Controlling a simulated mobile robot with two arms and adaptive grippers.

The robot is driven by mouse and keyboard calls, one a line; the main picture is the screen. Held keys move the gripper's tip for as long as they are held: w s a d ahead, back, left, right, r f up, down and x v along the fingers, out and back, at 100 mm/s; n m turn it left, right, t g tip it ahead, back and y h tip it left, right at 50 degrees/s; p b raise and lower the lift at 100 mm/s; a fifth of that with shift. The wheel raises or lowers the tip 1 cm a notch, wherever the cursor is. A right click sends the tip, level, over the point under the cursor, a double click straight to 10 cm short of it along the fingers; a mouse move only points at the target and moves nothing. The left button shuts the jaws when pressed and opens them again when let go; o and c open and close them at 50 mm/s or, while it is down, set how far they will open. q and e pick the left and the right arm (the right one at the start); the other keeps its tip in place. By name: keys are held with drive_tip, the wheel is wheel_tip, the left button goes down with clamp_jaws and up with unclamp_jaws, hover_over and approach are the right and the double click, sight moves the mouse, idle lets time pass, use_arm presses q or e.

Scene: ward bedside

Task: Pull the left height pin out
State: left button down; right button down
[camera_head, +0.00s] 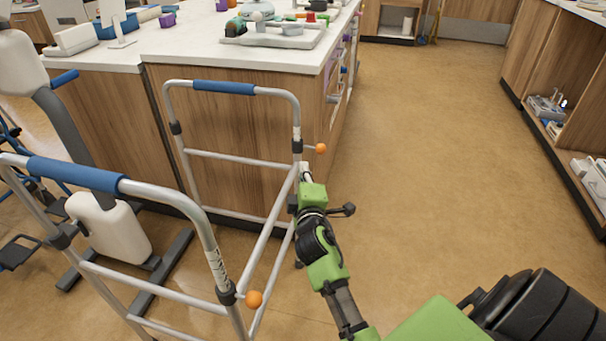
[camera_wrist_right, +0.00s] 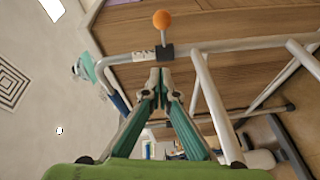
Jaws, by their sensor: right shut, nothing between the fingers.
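A grey walking frame (camera_head: 235,157) with blue grips stands in front of a wooden counter. One orange ball-headed pin (camera_head: 321,148) sticks out to the right from the dark collar on its far leg. A second orange-headed pin (camera_head: 254,299) sticks out from the collar on the near leg. My right gripper (camera_head: 304,172) is at the far leg, just below the far pin. In the right wrist view the shut, empty fingertips (camera_wrist_right: 160,78) stop short of the dark collar (camera_wrist_right: 162,53), with the orange ball (camera_wrist_right: 162,19) beyond them, apart from the fingers. My left gripper is out of view.
The counter (camera_head: 240,45) behind the frame carries a tray (camera_head: 275,36) with several items. A pedal exerciser (camera_head: 110,225) stands to the left of the frame. Open shelving (camera_head: 555,85) runs along the right. The floor (camera_head: 430,150) between is clear.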

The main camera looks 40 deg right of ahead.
drive_tip(key=shift+v, duration=1.45)
drive_tip(key=shift+a, duration=0.1)
